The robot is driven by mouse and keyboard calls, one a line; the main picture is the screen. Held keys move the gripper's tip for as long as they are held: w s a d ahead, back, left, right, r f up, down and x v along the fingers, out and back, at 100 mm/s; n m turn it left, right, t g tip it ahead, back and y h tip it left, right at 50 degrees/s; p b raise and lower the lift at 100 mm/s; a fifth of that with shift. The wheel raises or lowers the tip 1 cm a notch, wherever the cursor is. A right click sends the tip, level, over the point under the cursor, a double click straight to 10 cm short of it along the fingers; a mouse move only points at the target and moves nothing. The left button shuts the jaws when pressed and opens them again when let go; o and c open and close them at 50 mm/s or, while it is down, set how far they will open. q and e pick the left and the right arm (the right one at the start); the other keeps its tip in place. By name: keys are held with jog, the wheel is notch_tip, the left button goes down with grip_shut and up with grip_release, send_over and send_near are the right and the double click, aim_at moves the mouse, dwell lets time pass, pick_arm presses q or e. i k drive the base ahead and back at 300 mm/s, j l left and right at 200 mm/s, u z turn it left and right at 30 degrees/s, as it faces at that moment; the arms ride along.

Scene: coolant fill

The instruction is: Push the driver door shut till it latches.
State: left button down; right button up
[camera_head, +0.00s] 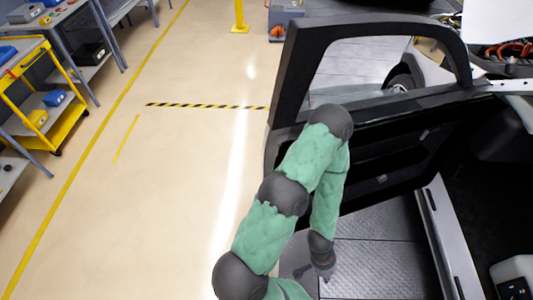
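The driver door (425,150) stands open, its dark inner panel and window frame showing at the upper right. Its far right end meets the car body; its free edge is toward the left. My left arm comes in from the bottom and bends over in front of the door, hiding part of its lower left. My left gripper (325,274) points down in front of the inner panel, above the grey floor plates, apart from the door as far as I can see. It is small and dark, so its finger opening is unclear. My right gripper is not in view.
The car's door sill (446,240) runs along the right, with the dark cabin beyond. A yellow trolley (62,125) and workbenches stand at the left. A yellow post (239,18) stands at the back. The pale floor left of the door is clear.

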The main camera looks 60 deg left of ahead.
aim_at(392, 145)
jog(key=k+j, duration=0.15)
jog(key=j, duration=0.2)
jog(key=k+j, duration=0.2)
jog(key=j+z, duration=0.15)
jog(key=j, duration=0.65)
jog(key=k+j+z, duration=0.1)
jog(key=j, duration=0.7)
